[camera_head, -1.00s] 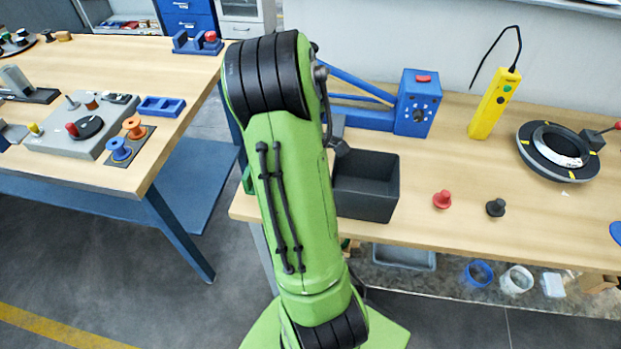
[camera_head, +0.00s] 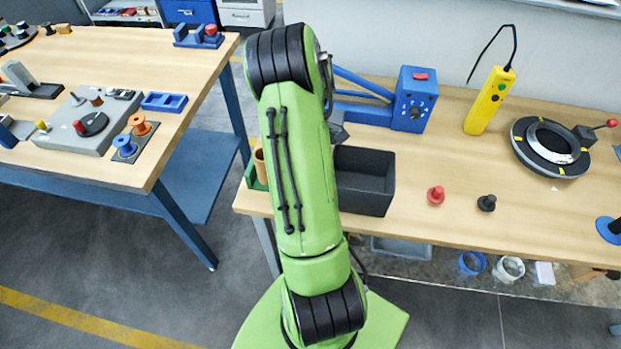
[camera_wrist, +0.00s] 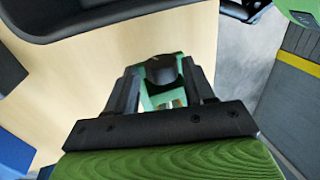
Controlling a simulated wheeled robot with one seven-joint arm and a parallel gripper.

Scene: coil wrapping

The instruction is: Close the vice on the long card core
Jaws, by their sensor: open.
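A green fixture (camera_head: 252,178), which looks like the vice, sits at the left end of the right bench, mostly hidden behind my arm. A tan tube (camera_head: 259,163), apparently the card core, stands upright at it and is partly covered. In the wrist view my gripper (camera_wrist: 163,82) is open, its two dark fingers apart. A black rounded knob (camera_wrist: 160,70) with green parts around it shows between and beyond the fingers. I cannot tell whether the fingers touch it. The vice jaws and their gap are hidden.
A dark open bin (camera_head: 364,180) stands right of my arm, with a blue machine (camera_head: 412,98) behind it. Red (camera_head: 436,195) and black (camera_head: 487,203) knobbed pieces stand on clear bench. The left bench (camera_head: 110,60) is separate, across a floor gap.

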